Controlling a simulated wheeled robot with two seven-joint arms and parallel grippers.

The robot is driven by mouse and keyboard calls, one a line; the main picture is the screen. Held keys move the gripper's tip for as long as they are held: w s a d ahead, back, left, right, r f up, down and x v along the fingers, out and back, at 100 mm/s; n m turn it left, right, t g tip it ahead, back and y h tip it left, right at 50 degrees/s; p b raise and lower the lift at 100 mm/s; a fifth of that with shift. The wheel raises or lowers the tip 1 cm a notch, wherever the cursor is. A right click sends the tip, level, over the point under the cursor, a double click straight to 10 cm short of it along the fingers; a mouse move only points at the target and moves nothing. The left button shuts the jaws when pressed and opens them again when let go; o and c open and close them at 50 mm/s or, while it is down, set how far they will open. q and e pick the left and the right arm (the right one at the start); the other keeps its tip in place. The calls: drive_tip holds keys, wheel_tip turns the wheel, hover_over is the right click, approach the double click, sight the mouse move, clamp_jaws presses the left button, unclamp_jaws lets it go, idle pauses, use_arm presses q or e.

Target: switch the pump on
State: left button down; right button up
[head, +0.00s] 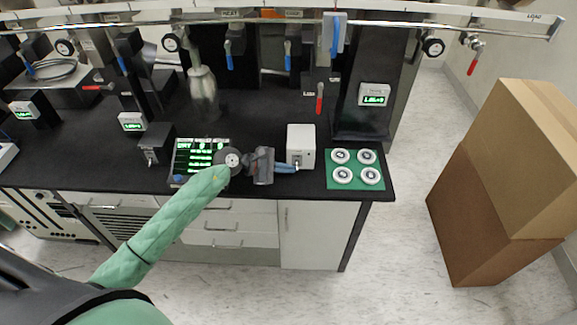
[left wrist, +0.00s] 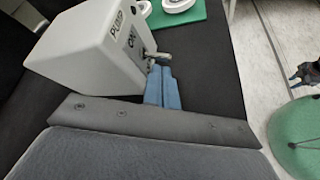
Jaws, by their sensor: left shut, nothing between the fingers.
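The pump box (head: 301,140) is a white block near the front edge of the black bench. In the left wrist view the box (left wrist: 88,48) shows the labels PUMP and ON and a small metal toggle switch (left wrist: 156,56) on its front. My left gripper (head: 294,167) is shut and empty, its blue fingers in front of the box. In the left wrist view its fingertips (left wrist: 161,76) are right at the toggle, and I cannot tell whether they touch it. A dark part at that view's right edge may be my right gripper (left wrist: 304,73), too small to read.
A green mat (head: 355,155) with several white round pieces lies right of the box. A lit display panel (head: 194,158) and a dark box (head: 155,144) are to the left. Valves hang from the rail behind. Cardboard boxes (head: 510,170) stand on the floor at the right.

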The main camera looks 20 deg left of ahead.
use_arm(q)
drive_tip(key=shift+w+d+f, duration=0.15)
drive_tip(key=shift+d+f, duration=0.05)
drive_tip(key=shift+d, duration=0.1)
use_arm(e)
drive_tip(key=shift+s+d+f, duration=0.15)
drive_tip(key=shift+s+f, duration=0.05)
drive_tip(key=shift+f, duration=0.1)
drive_tip(key=shift+d, duration=0.1)
use_arm(q)
drive_tip(key=shift+r+n, duration=0.1)
drive_tip(key=shift+n, duration=0.2)
use_arm(e)
drive_tip(key=shift+w+a+r, duration=0.2)
drive_tip(key=shift+w+r, duration=0.05)
drive_tip(key=shift+r, duration=0.1)
use_arm(q)
drive_tip(key=shift+g, duration=0.3)
